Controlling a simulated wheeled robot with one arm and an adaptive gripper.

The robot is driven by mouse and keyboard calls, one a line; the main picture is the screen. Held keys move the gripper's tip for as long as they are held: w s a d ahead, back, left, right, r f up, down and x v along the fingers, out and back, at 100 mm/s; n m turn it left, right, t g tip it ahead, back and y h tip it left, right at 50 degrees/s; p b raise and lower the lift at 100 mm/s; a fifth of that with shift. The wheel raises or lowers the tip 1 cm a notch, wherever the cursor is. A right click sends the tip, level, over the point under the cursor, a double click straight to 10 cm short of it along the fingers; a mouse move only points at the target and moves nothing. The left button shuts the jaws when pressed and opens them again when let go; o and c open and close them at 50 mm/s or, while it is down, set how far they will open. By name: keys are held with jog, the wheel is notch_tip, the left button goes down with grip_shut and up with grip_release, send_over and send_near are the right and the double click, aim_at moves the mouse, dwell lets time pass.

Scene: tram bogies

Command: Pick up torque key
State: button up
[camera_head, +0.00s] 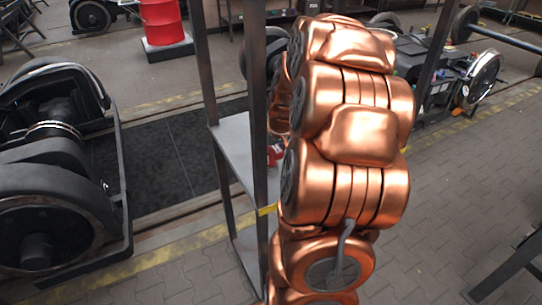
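I cannot make out a torque key in this view. A grey metal shelf rack (234,140) stands at the middle, with a flat shelf at mid height. A small red object (275,152) shows on or near that shelf, mostly hidden behind my copper-coloured arm links; I cannot tell what it is. My gripper does not show, so its state and what it is near cannot be seen.
A dark bogie with wheels (62,175) stands at the left. A red drum (163,24) stands at the back. Another wheeled assembly (455,80) is behind at the right. Paved floor (430,215) is open at right, with a dark frame (512,268) at the lower right edge.

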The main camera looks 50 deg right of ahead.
grip_shut()
dwell(0.3)
jog(key=shift+r, duration=0.1)
